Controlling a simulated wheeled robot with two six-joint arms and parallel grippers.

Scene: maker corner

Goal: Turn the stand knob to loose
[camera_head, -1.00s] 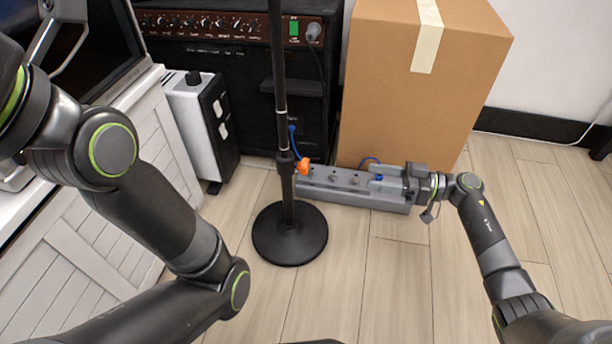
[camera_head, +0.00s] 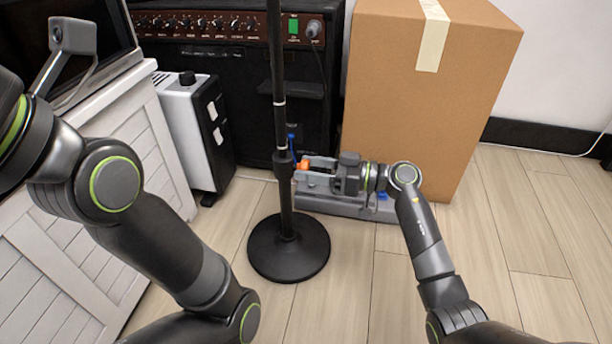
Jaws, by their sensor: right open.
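The black stand (camera_head: 280,100) rises upright from a round black base (camera_head: 288,248) on the floor. Its orange knob (camera_head: 303,166) sticks out to the right of the pole at the collar. My right gripper (camera_head: 308,172) points left, with its open fingers at the knob, partly covering it. I cannot tell whether the fingers touch the knob. My left arm (camera_head: 160,220) crosses the left side, and its gripper is out of the picture.
A black amplifier (camera_head: 240,90) and a white heater (camera_head: 185,125) stand at the back left. The front floor is clear.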

